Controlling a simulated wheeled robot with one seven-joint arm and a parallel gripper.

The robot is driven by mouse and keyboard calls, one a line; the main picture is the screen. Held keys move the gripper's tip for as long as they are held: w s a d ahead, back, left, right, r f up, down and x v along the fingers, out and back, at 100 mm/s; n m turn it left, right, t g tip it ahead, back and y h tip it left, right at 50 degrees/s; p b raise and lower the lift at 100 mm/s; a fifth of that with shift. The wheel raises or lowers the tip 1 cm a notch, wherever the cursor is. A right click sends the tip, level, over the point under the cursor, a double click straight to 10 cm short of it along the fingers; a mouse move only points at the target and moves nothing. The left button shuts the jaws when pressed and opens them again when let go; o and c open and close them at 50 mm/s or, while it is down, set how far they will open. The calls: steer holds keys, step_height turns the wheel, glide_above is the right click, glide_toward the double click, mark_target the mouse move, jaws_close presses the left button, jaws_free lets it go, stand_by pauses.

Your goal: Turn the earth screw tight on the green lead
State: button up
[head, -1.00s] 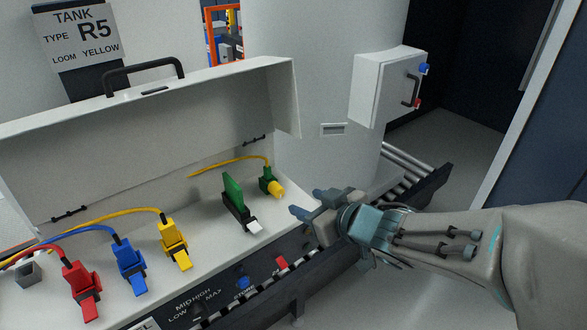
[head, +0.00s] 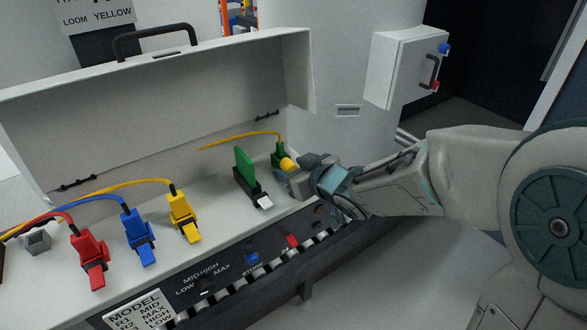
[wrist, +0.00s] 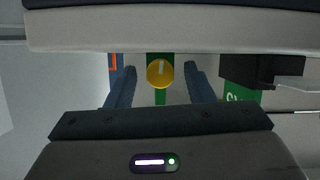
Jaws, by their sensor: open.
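The earth screw is a round yellow knob (head: 287,164) on the front of the green block (head: 278,149). A yellow cable (head: 240,138) runs into the top of this block. My gripper (head: 297,173) is open right at the knob, reaching in from the right. In the wrist view the knob (wrist: 160,73) sits between my two blue fingers, with a gap on each side, and has a pale upright mark on its face. Green shows above and below it. I cannot tell how deep the fingertips reach along the knob.
Left of the knob stands a black holder (head: 253,187) with an upright green plate (head: 244,164) and a white tip. Yellow (head: 183,218), blue (head: 138,238) and red (head: 91,259) clamps stand further left. The raised white lid (head: 150,110) is behind.

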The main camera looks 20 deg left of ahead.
steer(key=c, duration=1)
steer(key=m+p, duration=0.1)
steer(key=p, duration=0.2)
steer(key=shift+r+g+p, duration=0.25)
steer(key=shift+g+p, duration=0.05)
steer(key=shift+g, duration=0.1)
steer(key=m+y+p, duration=0.1)
steer(key=p, duration=0.2)
steer(key=shift+w+d+g, duration=0.1)
steer(key=shift+g, duration=0.2)
steer(key=shift+f+m+y+p, duration=0.3)
steer(key=shift+m+p, duration=0.2)
steer(key=shift+p, duration=0.1)
steer(key=o, duration=1)
steer(key=shift+f+b, duration=0.15)
steer(key=shift+b, duration=0.25)
